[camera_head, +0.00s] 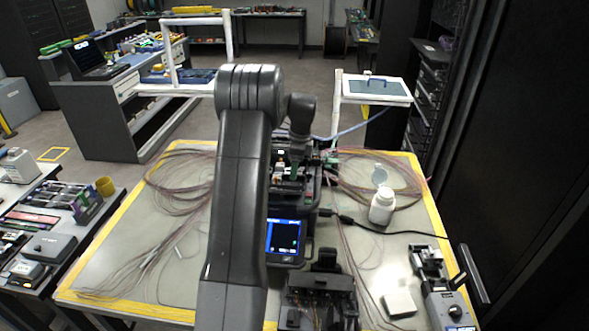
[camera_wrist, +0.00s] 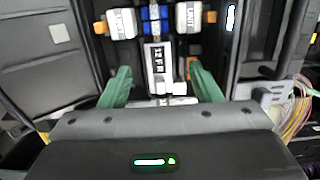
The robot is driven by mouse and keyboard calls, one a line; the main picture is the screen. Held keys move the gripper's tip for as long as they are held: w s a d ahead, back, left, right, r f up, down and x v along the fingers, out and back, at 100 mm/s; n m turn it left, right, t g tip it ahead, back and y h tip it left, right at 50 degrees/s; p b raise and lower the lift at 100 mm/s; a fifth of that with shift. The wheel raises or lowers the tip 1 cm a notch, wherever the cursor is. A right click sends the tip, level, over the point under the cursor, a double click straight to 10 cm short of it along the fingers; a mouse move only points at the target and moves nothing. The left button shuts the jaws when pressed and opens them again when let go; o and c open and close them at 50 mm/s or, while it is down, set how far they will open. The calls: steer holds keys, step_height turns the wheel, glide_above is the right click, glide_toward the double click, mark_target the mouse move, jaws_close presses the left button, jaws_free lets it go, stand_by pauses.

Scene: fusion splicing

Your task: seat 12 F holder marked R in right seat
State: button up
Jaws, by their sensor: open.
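The grey holder (camera_wrist: 158,62), with dark lettering that looks like "12 F R", lies inside the open splicer (camera_wrist: 85,42) in the wrist view. My gripper (camera_wrist: 160,78) is open, its two green fingers on either side of the holder with gaps between. I cannot tell whether the holder is fully down in a seat. In the head view the splicer shows its lit screen (camera_head: 285,238), and my gripper (camera_head: 295,160) is over its top; my arm hides part of it.
Two white blocks (camera_wrist: 122,23) (camera_wrist: 188,20) flank a blue part (camera_wrist: 154,18) beyond the holder. On the bench are a white bottle (camera_head: 382,206), loose fibre bundles (camera_head: 180,190), a black cable (camera_head: 365,226) and a small device (camera_head: 445,300).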

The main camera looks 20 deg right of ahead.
step_height(320, 180, up, 13)
steer(key=d+b, duration=0.1)
steer(key=shift+s+d+f, duration=0.15)
steer(key=shift+s, duration=0.25)
steer(key=shift+f, duration=0.1)
